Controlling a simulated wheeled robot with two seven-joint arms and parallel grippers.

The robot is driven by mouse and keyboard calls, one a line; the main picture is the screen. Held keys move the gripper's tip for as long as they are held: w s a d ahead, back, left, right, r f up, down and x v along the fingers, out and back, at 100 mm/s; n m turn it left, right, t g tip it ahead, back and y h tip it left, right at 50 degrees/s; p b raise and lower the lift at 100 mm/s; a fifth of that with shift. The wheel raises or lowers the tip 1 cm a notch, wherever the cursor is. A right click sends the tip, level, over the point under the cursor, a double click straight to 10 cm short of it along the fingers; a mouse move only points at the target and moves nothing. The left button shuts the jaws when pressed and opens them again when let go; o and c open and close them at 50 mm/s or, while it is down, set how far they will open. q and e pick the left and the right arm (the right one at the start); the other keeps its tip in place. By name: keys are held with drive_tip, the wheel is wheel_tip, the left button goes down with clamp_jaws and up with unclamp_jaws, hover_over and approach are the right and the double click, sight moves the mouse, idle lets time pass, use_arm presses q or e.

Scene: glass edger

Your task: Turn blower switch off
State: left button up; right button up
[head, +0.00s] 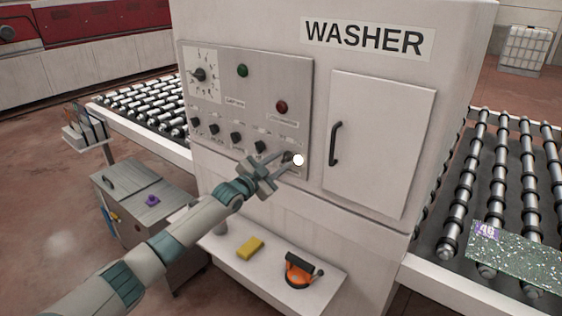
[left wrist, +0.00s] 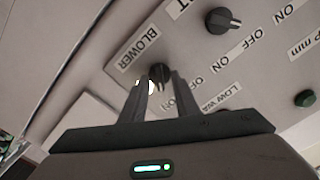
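The washer's blower switch is a small black knob (left wrist: 160,74) under the BLOWER label (left wrist: 139,48) in the left wrist view. In the head view it is at the lower right end of the control panel (head: 257,88), largely covered by my left gripper (head: 287,159). My left gripper's fingers stand apart, one on each side of the knob; I cannot tell whether they touch it. A bright white lamp (head: 298,160) glows beside the knob, and part of it shows by a finger in the left wrist view. My right gripper is not in view.
Several other black knobs (head: 236,138) line the panel, with a green button (head: 242,70) and a red button (head: 281,107) above. A cabinet door with a black handle (head: 335,144) is to the right. A shelf below holds a yellow sponge (head: 250,247) and an orange tool (head: 299,271).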

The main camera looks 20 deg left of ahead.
use_arm(q)
clamp_jaws()
